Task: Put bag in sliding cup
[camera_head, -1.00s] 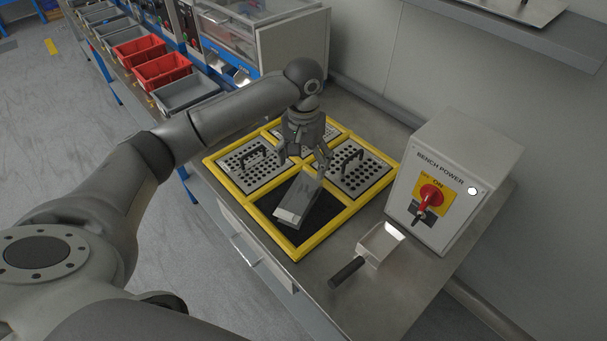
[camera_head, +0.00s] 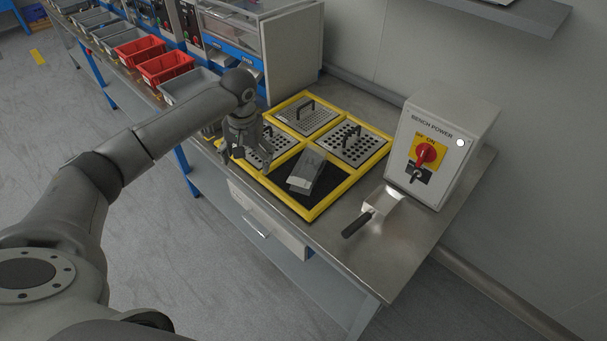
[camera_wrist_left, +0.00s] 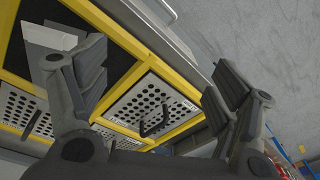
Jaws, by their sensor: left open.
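A grey block-like bag (camera_head: 307,172) with a silvery near end lies in the black open compartment (camera_head: 321,192) of the yellow frame. Part of it also shows at the upper left of the left wrist view (camera_wrist_left: 48,36), partly behind a finger. My left gripper (camera_head: 246,160) is open and empty, pointing down over the left perforated plate (camera_head: 275,143), left of the bag and apart from it. In the left wrist view its fingers (camera_wrist_left: 160,78) are spread wide. I cannot tell which thing is the sliding cup. My right gripper is not in view.
A metal scoop-like tray (camera_head: 385,205) with a black handle lies right of the frame. The bench power box (camera_head: 437,150) stands behind it. Perforated plates with handles fill the other compartments. Red bins (camera_head: 165,67) and grey bins line the back left. The front right bench is clear.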

